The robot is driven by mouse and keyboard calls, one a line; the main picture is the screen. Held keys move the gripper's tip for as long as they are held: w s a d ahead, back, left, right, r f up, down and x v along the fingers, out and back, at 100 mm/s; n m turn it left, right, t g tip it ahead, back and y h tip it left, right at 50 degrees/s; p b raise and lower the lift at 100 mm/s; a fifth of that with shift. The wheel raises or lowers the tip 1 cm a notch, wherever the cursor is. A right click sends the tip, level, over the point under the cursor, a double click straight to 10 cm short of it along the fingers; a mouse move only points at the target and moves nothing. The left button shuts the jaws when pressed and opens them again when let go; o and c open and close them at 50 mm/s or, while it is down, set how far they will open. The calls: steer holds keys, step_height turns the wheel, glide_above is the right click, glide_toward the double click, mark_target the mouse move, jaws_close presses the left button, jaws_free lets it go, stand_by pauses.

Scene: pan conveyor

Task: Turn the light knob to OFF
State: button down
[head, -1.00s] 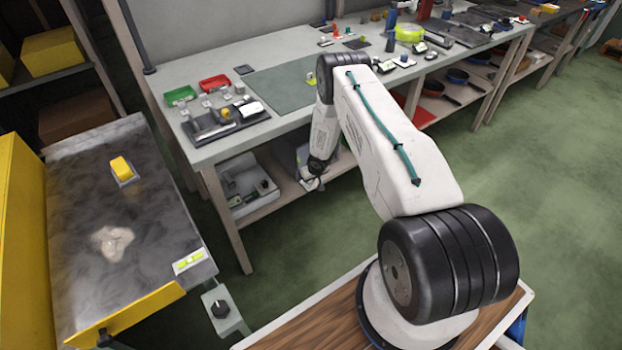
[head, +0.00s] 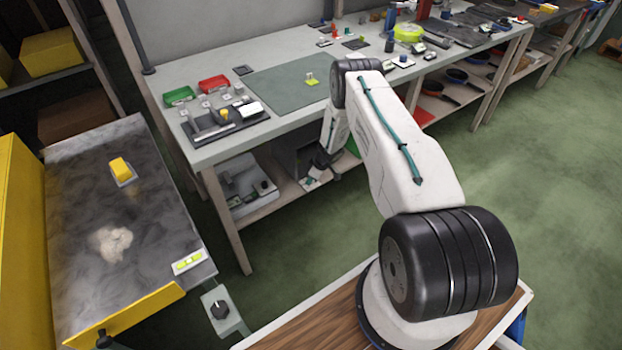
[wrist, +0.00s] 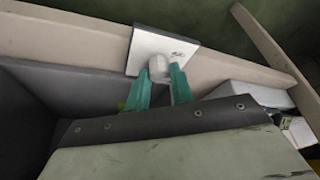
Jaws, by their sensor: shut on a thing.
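The light knob (wrist: 158,66) is a small pale knob on a white plate (wrist: 150,48), fixed to the edge of a beige beam in the wrist view. Small lettering on the plate is too blurred to read. My gripper (wrist: 163,77) has its two green fingers on either side of the knob, shut on it. The fingers partly hide the knob, so its pointing direction cannot be told. In the head view my gripper (head: 309,181) is low at the front of the workbench, by its lower shelf; the knob cannot be made out there.
The workbench (head: 218,152) top overhangs my wrist and carries trays and small parts. The green floor in front is open.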

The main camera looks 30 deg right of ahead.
steer(key=shift+w+n+y, duration=0.1)
steer(key=shift+n+y, duration=0.3)
steer(key=shift+n, duration=0.7)
steer(key=shift+g, duration=0.3)
steer(key=c, duration=1.2)
jaws_free()
steer(key=v, duration=0.8)
